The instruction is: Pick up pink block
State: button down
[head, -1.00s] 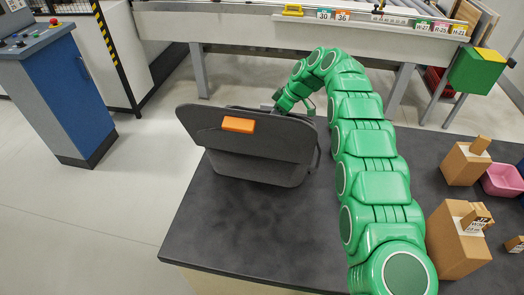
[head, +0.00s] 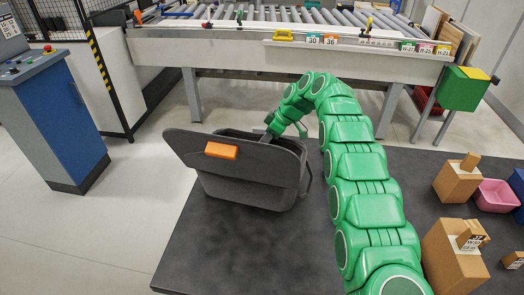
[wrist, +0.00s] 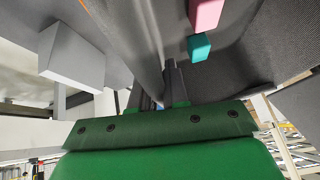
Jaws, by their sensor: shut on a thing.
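A pink block (wrist: 205,13) shows at the top of the wrist view, inside the dark grey container, next to a teal block (wrist: 200,47). Neither block shows in the head view. The container (head: 245,190) stands on the dark table with its front panel tilted outward and an orange piece (head: 221,150) on that panel. My gripper (head: 270,133) is at its far rim. In the wrist view my gripper (wrist: 168,82) appears shut on the container's grey wall, apart from the pink block. The exact grip is partly hidden.
A white box (wrist: 70,58) is left of the wall in the wrist view. Cardboard boxes (head: 457,181) and a pink bin (head: 494,196) stand on the table's right side. A roller conveyor (head: 300,50) runs behind. The table's front left is clear.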

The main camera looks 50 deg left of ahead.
jog(key=shift+r, duration=1.55)
jog(key=s+d+r, duration=0.6)
jog(key=d+r, duration=0.3)
jog(key=d, duration=0.3)
jog(key=shift+s+r, duration=0.35)
jog(key=shift+r, duration=0.05)
jog(key=shift+d, duration=0.1)
dwell(0.3)
